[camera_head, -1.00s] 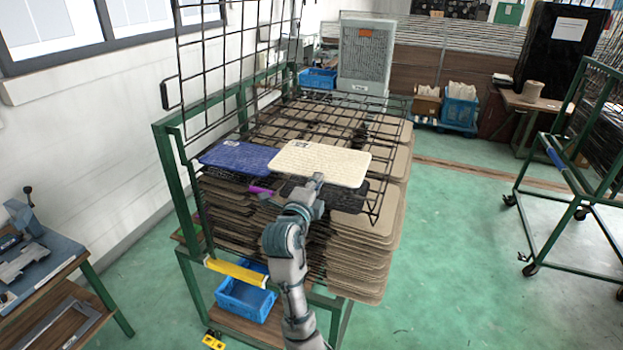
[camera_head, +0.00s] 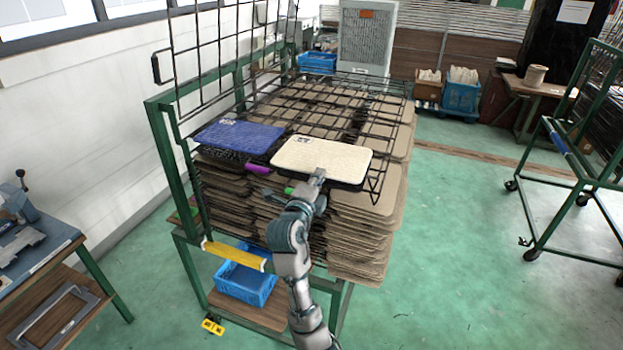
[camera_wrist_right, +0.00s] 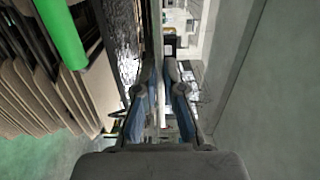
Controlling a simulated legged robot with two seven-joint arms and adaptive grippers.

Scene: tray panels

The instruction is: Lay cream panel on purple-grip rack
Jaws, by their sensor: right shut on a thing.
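The cream panel (camera_head: 320,157) is roughly flat at the front right of the stacked cart, over a dark rack whose edge shows beneath it. I cannot tell whether they touch. My right gripper (camera_head: 318,178) is shut on the panel's near edge. Its fingers (camera_wrist_right: 165,95) also show in the right wrist view. A purple grip (camera_head: 257,168) is left of the cream panel, by the near right corner of a blue panel (camera_head: 240,137). A green grip (camera_head: 290,191) is left of my gripper and fills the upper left of the wrist view (camera_wrist_right: 60,32). My left gripper is not in view.
Stacked brown boards (camera_head: 360,245) fill the green-framed cart below the black wire grid (camera_head: 330,95). A yellow bar (camera_head: 234,256) crosses its front, above a blue crate (camera_head: 246,284). Another green cart (camera_head: 560,185) stands right, across open floor.

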